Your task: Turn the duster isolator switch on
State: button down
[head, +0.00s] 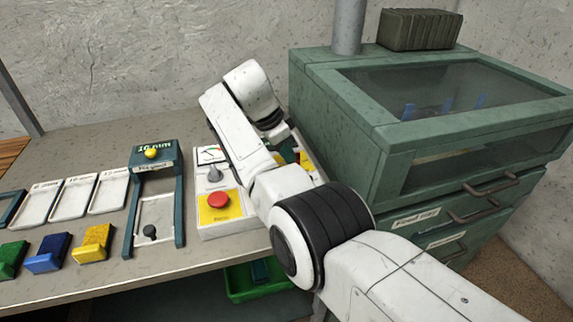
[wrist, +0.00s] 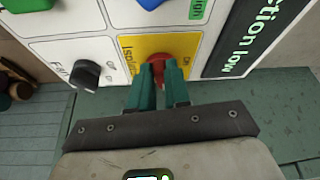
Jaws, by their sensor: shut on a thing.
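The duster isolator switch is a red knob (wrist: 168,66) on a yellow plate (wrist: 135,47) in the wrist view. The plate carries lettering that reads like "Isolator", with smaller lettering to the right of the knob. My gripper (wrist: 161,88) has teal fingers, which are shut on the red knob from its near side. The fingers cover part of the knob, so I cannot tell which way it points. In the head view my arm hides the gripper and most of this panel.
A black fan knob (wrist: 86,75) sits left of the yellow plate, and a dark display (wrist: 240,45) sits to its right. In the head view, a red button (head: 218,200) is on the white box, and a green cabinet (head: 340,120) stands close to my arm.

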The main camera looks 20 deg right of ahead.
jog(key=shift+w+m+g+b, duration=0.15)
jog(key=shift+m+b, duration=0.4)
jog(key=shift+b, duration=0.6)
jog(key=shift+w+m+g+b, duration=0.1)
jog(key=shift+m+g+b, duration=0.15)
jog(key=shift+m+b, duration=0.6)
jog(key=shift+n, duration=0.3)
jog(key=c, duration=1.1)
grip_release()
jog(key=shift+v, duration=1.55)
jog(key=shift+r+p, duration=0.55)
jog(key=shift+p, duration=0.1)
jog(key=shift+p+v, duration=2.5)
jog(key=shift+v, duration=0.85)
jog(key=shift+a+f, duration=0.1)
jog(key=shift+a, duration=0.1)
